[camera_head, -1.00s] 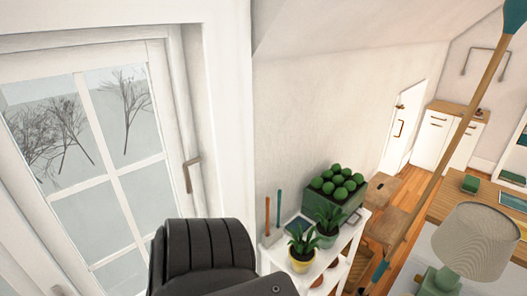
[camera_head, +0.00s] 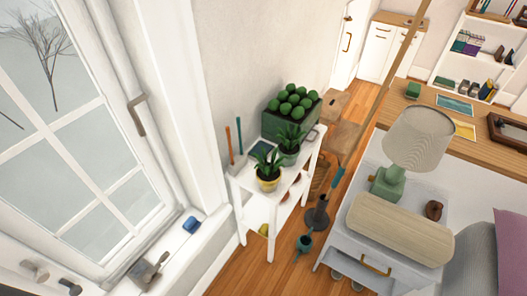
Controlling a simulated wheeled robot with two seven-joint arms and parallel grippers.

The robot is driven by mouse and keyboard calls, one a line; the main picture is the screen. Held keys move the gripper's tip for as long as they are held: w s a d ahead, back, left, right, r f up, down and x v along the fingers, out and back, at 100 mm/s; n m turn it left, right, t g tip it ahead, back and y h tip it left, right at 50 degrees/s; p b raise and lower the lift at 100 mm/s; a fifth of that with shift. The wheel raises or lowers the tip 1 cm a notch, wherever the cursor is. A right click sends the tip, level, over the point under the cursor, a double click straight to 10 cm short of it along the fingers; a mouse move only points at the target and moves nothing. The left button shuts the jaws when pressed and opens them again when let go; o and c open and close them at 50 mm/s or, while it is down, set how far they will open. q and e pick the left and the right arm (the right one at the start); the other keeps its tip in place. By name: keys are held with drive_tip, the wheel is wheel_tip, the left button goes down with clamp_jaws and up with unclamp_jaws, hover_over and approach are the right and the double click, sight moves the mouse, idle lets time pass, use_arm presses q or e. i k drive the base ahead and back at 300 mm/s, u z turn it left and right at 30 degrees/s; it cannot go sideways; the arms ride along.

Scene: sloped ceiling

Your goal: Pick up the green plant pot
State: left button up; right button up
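A green plant pot (camera_head: 289,158) with a spiky leafy plant stands upright on top of the white shelf unit (camera_head: 262,207), near the middle of the view. A yellow pot (camera_head: 268,183) with a similar plant stands just in front of it, to its lower left. A dark green rectangular planter (camera_head: 283,127) with several round green plants sits behind it. Neither of my grippers shows in this view.
A window with a sill (camera_head: 195,240) runs along the left. A nightstand (camera_head: 352,247) with a lamp (camera_head: 417,140) stands to the right. Some wood floor (camera_head: 262,268) is clear.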

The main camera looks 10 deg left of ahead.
sight(289, 147)
drive_tip(key=z, duration=1.8)
drive_tip(key=k, duration=0.4)
drive_tip(key=u, duration=0.35)
